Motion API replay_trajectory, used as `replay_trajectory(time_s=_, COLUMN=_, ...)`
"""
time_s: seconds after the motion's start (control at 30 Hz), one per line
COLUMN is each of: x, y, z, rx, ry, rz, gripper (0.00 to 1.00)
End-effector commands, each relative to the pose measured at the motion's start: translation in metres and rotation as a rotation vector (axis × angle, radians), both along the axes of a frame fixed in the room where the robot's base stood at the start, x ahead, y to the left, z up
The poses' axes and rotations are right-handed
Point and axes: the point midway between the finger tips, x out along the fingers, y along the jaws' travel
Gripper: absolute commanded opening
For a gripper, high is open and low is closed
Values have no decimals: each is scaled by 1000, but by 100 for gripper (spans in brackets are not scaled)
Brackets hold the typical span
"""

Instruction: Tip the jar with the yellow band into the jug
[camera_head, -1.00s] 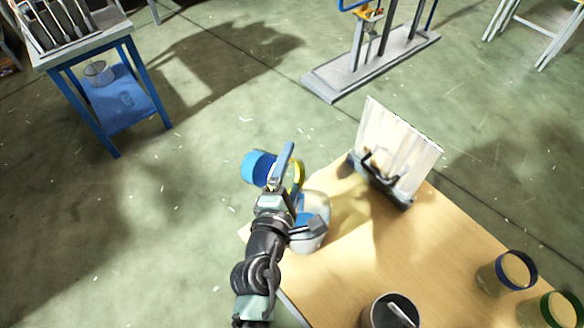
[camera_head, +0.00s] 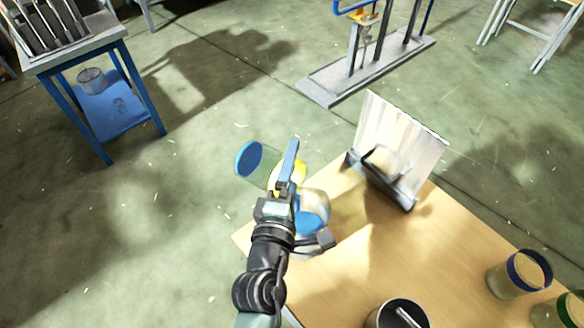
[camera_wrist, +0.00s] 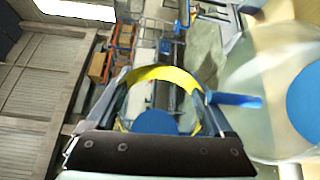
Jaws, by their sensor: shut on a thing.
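The clear jar with the yellow band (camera_head: 297,174) is held by my gripper (camera_head: 287,182), which is shut on it. The jar lies tipped over, its blue end pointing left and its banded end towards the jug. In the wrist view, the yellow band (camera_wrist: 160,74) shows between the fingers, with blue below it. The clear rounded jug (camera_head: 318,200) stands at the table's left corner, right by the gripper, partly hidden by it. Blue shows inside the jug, and its blue contents (camera_wrist: 308,104) also show in the wrist view. I cannot see a pouring stream clearly.
A ribbed pale panel on a dark stand (camera_head: 398,145) stands at the table's back edge. A dark pot (camera_head: 394,312) is at the front, and a blue-rimmed jar (camera_head: 520,273) and green-rimmed jar (camera_head: 562,308) are at right. The table's middle (camera_head: 400,250) is clear.

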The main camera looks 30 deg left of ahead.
Motion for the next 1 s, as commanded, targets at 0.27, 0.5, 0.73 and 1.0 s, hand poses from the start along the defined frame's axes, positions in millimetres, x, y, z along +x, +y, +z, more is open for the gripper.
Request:
replay_trajectory(time_s=0.27, x=0, y=-3, z=0, rx=83, ry=-10, rz=0, gripper=0)
replay_trajectory(time_s=0.5, x=0, y=-6, z=2, rx=150, ry=-16, rz=-1, gripper=0)
replay_trajectory(time_s=0.73, x=-1, y=-9, z=4, rx=209, ry=-22, rz=0, gripper=0)
replay_trajectory(time_s=1.0, x=-1, y=-10, z=6, rx=247, ry=-24, rz=0, gripper=0)
